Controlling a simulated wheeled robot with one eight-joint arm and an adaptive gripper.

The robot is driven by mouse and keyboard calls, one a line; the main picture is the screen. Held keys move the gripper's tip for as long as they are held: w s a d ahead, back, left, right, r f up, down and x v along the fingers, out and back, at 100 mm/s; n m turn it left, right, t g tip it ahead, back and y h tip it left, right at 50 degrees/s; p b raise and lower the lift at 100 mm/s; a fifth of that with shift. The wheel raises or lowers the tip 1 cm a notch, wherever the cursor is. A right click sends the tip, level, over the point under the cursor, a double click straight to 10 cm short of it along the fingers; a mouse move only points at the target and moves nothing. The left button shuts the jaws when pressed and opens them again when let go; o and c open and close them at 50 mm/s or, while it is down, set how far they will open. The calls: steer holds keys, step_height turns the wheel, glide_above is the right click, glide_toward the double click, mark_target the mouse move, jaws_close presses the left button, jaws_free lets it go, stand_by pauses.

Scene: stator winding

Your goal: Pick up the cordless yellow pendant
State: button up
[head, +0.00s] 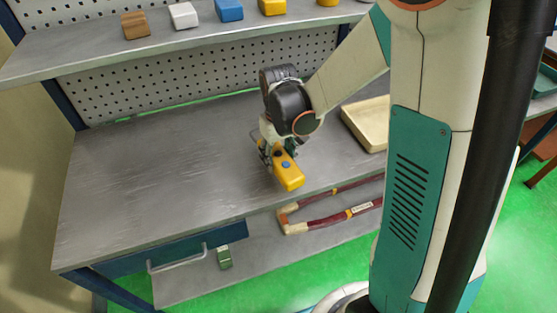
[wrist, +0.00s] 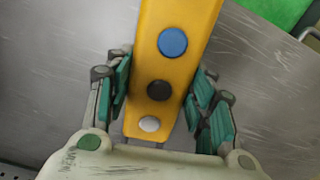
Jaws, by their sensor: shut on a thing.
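The yellow pendant (head: 289,173) is a long yellow box with a blue button, and no cord shows on it. In the wrist view the pendant (wrist: 172,65) runs up out of the frame, with blue, black and white buttons in a row. My gripper (head: 275,152) is shut on the pendant over the grey workbench. In the wrist view, the green finger pads of my gripper (wrist: 160,95) stand on both sides of it. I cannot tell whether the pendant touches the bench top.
The workbench (head: 150,170) is bare on the left. A cream tray (head: 366,124) stands to the right of my gripper. A shelf (head: 180,45) behind holds several coloured blocks. A dark red and cream frame-like object (head: 325,222) and a green block (head: 224,257) lie on the lower shelf.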

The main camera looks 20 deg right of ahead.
mark_target(279, 155)
step_height(279, 155, up, 16)
steer(key=p, duration=0.4)
steer(key=shift+r+p, duration=0.15)
steer(key=shift+p, duration=0.25)
